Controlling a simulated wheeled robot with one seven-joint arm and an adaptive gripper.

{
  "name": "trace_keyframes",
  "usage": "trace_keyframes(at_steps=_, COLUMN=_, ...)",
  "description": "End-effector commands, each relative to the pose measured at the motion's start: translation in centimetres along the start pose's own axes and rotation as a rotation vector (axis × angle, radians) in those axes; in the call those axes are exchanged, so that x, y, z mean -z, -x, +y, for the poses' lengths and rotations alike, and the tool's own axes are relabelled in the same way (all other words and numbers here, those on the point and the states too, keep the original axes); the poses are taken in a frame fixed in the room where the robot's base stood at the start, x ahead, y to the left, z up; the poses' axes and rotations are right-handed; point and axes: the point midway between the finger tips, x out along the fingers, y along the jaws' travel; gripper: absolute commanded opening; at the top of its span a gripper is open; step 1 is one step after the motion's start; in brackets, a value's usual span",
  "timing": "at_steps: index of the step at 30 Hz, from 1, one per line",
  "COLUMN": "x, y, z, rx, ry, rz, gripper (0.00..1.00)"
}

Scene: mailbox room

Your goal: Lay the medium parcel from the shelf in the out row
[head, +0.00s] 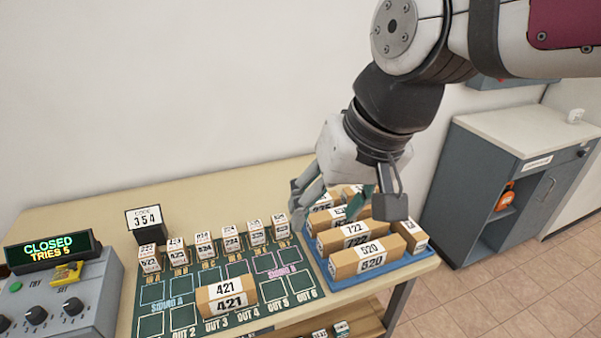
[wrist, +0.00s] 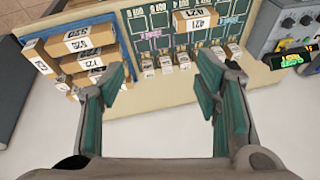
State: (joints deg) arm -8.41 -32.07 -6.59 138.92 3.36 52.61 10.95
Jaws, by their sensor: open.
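Several brown parcels with white number labels lie on a blue tray (head: 338,286) at the table's right end. The front ones are the 520 parcel (head: 345,265) and the 722 parcel (head: 328,245). The 421 parcel (head: 213,304) lies across OUT 3 and OUT 4 on the green mat (head: 152,325). I cannot tell which parcel is the medium one. My gripper (head: 348,195) is open and empty above the tray's back part, hiding some parcels. In the wrist view its fingers (wrist: 162,80) are wide apart with nothing between them.
Small labelled parcels (head: 203,243) stand in a row along the mat's back. A lower shelf (head: 360,325) under the table bears small parcels. A control box (head: 75,290) with knobs and a CLOSED display stands left. A grey cabinet (head: 470,165) stands right.

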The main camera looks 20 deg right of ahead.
Motion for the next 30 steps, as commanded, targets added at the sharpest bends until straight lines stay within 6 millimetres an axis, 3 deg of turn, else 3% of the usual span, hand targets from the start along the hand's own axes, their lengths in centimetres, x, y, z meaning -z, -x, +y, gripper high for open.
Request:
trace_keyframes(at_steps=6, x=-1.8, y=2.1, z=1.9, rx=-0.087, ry=0.173, rz=0.128, gripper=0.57)
trace_keyframes(at_steps=25, x=-2.1, y=2.4, z=2.1, rx=-0.108, ry=0.211, rz=0.145, gripper=0.57)
trace_keyframes(at_steps=28, x=-2.1, y=2.4, z=2.1, rx=-0.108, ry=0.21, rz=0.145, gripper=0.34)
trace_keyframes(at_steps=30, x=-2.1, y=2.4, z=2.1, rx=-0.108, ry=0.21, rz=0.145, gripper=0.33)
